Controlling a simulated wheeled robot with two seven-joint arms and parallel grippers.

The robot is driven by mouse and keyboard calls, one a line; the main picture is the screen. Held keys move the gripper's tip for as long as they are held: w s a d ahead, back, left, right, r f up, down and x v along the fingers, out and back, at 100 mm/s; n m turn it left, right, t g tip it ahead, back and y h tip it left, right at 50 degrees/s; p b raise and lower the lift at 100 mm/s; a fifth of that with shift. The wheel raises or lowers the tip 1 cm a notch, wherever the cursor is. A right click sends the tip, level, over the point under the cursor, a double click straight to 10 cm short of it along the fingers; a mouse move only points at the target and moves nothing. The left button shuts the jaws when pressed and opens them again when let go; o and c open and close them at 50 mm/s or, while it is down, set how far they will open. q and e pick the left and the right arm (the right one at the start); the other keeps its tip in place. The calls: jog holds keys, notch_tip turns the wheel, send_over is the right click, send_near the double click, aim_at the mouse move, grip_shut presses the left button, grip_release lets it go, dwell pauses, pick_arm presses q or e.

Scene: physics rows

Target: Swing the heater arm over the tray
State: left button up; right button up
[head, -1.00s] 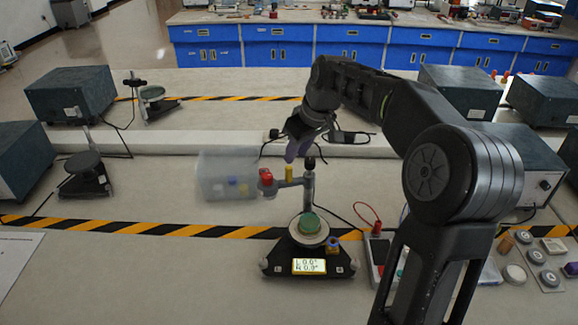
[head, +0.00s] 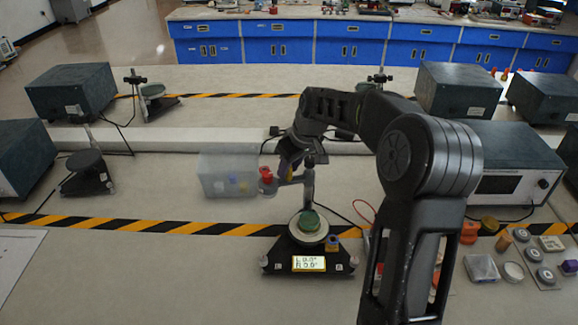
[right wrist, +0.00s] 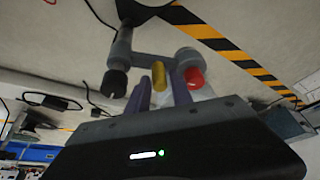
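The heater stand has a black base with a lit display (head: 309,263), an upright post (head: 309,190) and a short grey heater arm (head: 288,181) pointing left from the post. The heater arm bears a red knob (head: 266,174) at its outer end and a yellow peg, clear in the right wrist view (right wrist: 158,73). The round pale tray (head: 295,232) on the base holds a green piece (head: 308,220). My right gripper (right wrist: 160,92) is open, its purple fingers on either side of the yellow peg, with gaps visible. My left gripper is out of view.
A translucent bin (head: 226,174) stands just left of the heater arm. A grey instrument box (head: 510,165) and several small parts (head: 520,262) lie to the right. Cables run behind the stand. The table at front left is mostly clear.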

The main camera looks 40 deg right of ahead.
grip_shut()
dwell(1.3)
